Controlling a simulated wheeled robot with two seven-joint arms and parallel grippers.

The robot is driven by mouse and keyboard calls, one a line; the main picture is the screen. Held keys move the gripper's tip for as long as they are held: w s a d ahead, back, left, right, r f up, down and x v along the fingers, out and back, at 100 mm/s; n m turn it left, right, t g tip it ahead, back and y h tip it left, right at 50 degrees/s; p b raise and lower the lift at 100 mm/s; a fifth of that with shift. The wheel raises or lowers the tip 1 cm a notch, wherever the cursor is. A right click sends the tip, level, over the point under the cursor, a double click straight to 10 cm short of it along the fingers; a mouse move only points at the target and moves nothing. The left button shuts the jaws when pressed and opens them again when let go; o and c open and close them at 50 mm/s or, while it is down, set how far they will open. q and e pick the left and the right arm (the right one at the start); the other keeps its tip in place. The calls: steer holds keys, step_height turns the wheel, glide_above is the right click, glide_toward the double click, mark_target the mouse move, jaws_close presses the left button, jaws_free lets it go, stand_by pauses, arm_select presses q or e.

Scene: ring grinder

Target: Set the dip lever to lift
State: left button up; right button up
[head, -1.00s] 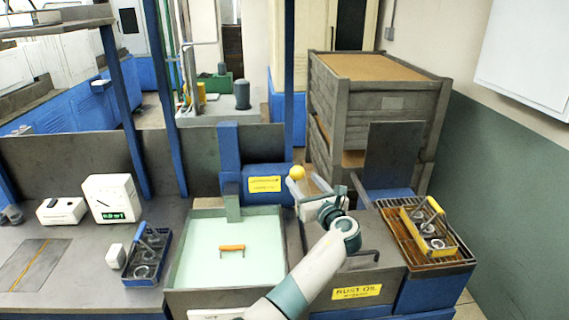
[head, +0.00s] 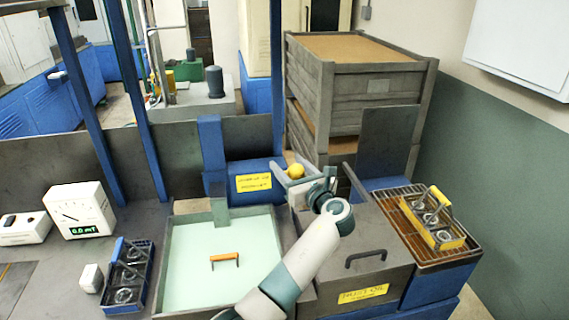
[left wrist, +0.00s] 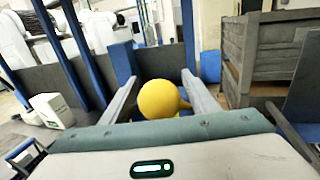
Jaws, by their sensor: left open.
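The dip lever's yellow ball knob (head: 296,171) stands at the back right of the dip tank (head: 170,250), beside a blue housing with a yellow label (head: 253,183). My left gripper (head: 293,177) is open at the knob. In the left wrist view the knob (left wrist: 158,99) lies between the two spread fingers of the left gripper (left wrist: 160,84), with a gap at each side. The lever's shaft is mostly hidden. My right gripper is not in view.
An orange handle (head: 225,258) shows in the pale green tank. A blue basket with rings (head: 127,272) is to the left. A lidded rust oil box (head: 365,270) and a yellow basket (head: 437,222) on a rack are to the right. A grey crate (head: 360,85) stands behind.

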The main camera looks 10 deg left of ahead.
arm_select(q)
steer(key=shift+s+d+r, duration=0.1)
steer(key=shift+s, duration=0.05)
jaws_close()
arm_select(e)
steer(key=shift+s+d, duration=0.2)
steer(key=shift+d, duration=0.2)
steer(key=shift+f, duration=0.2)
